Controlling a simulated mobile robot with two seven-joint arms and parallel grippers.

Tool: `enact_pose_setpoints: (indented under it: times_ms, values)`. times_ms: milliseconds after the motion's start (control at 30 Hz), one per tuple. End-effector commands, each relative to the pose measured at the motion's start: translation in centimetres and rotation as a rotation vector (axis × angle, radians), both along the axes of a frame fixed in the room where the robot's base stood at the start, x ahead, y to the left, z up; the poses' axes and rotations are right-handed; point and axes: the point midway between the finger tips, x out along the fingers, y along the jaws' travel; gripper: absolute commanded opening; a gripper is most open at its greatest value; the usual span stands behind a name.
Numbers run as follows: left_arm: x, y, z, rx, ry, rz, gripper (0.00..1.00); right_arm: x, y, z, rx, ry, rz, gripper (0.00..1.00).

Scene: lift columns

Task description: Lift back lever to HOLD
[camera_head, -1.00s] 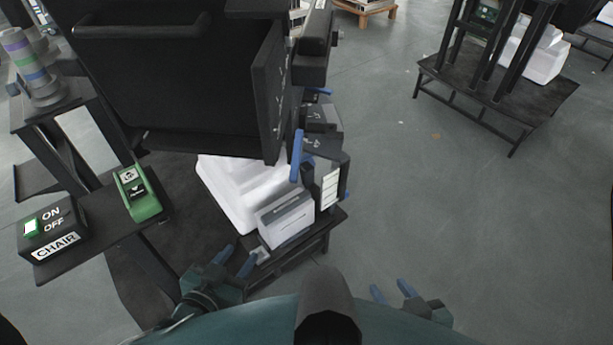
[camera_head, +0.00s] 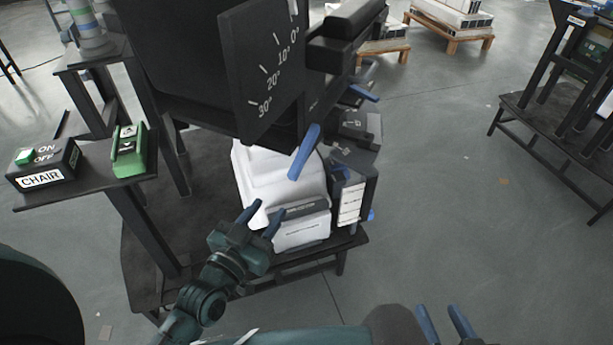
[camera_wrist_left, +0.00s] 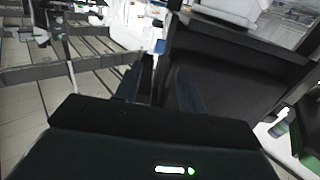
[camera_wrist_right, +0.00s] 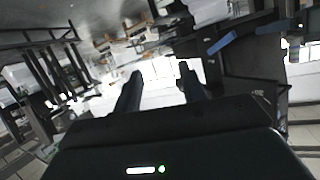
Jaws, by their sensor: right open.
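A blue lever (camera_head: 304,152) slants up in front of the dark unit, just below a black panel with a degree scale (camera_head: 268,75). A second blue lever (camera_head: 362,92) shows farther back on the right side. I cannot read a HOLD mark, nor tell for sure which lever is the back one. My left gripper (camera_head: 262,214) is open and empty, in front of the white base and lower left of the nearer lever. My right gripper (camera_head: 442,314) is open and empty at the bottom edge, well apart from both levers. A blue bar also shows in the right wrist view (camera_wrist_right: 221,43).
A white and grey box-like base (camera_head: 302,232) stands on a low dark platform (camera_head: 150,285). At left, a shelf carries a green pedal-like control (camera_head: 129,152) and a black CHAIR ON/OFF box (camera_head: 44,163). Floor at right is clear up to a dark stand (camera_head: 545,130).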

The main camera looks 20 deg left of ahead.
Motion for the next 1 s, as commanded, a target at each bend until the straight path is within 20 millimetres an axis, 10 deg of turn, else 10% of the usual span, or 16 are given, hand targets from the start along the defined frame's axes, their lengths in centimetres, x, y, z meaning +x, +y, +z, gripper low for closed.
enact_pose_setpoints:
  times_ms: [1000]
  values:
    - [12.9,-2.4,0.0,0.000,-0.006,0.002,0.40,-0.2,-0.5,0.4,-0.005,-0.051,-0.011,0.41]
